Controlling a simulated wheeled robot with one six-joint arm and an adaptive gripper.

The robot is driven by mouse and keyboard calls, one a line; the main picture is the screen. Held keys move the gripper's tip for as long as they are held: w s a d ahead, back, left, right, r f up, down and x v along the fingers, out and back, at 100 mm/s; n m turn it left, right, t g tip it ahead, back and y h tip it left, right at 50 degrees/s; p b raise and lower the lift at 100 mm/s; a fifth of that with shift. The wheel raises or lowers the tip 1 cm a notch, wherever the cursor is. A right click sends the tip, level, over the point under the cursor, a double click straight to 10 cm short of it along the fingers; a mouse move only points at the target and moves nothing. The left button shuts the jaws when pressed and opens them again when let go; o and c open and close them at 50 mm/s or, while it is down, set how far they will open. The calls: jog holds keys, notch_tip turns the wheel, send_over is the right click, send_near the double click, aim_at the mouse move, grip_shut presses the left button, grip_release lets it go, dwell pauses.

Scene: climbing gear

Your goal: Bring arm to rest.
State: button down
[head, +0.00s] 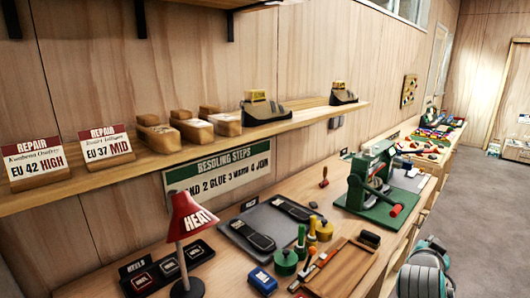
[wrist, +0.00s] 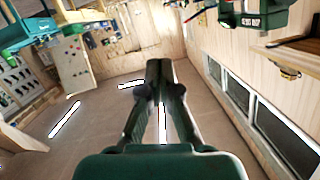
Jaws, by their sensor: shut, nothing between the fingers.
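My gripper (wrist: 160,78) shows in the wrist view, with its dark fingers together and nothing between them. The gripper does not show in the head view.
In the head view, the workbench (head: 240,278) holds a red heat lamp (head: 188,215), a green press (head: 372,175), a grey tray (head: 238,238) with soles, and several pots. A wall shelf (head: 100,180) above carries shoes and repair cards. The grey floor (head: 480,200) at right is clear.

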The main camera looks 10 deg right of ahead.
jog(key=s+a+f+n+t+y, duration=0.25)
jog(key=s+a+f, duration=0.35)
jog(key=f, duration=0.4)
jog(key=s+a+f+n+t+y, duration=0.15)
jog(key=s+a+f+n, duration=0.3)
jog(key=a+f, duration=0.45)
jog(key=s+a+f+n+y, duration=0.1)
jog(key=s+a+f+y, duration=0.2)
jog(key=s, duration=0.4)
jog(key=s+a+f+n+y, duration=0.1)
jog(key=s+a+f+n, duration=0.15)
jog(key=s+a, duration=0.45)
jog(key=s+a+r+n+y, duration=0.1)
jog(key=s+a+r, duration=0.1)
jog(key=s, duration=0.8)
jog(key=s+a+r+y, duration=0.2)
jog(key=s+r, duration=0.1)
jog(key=s, duration=0.8)
jog(key=shift+s+a+n, duration=0.25)
jog(key=shift+n, duration=0.1)
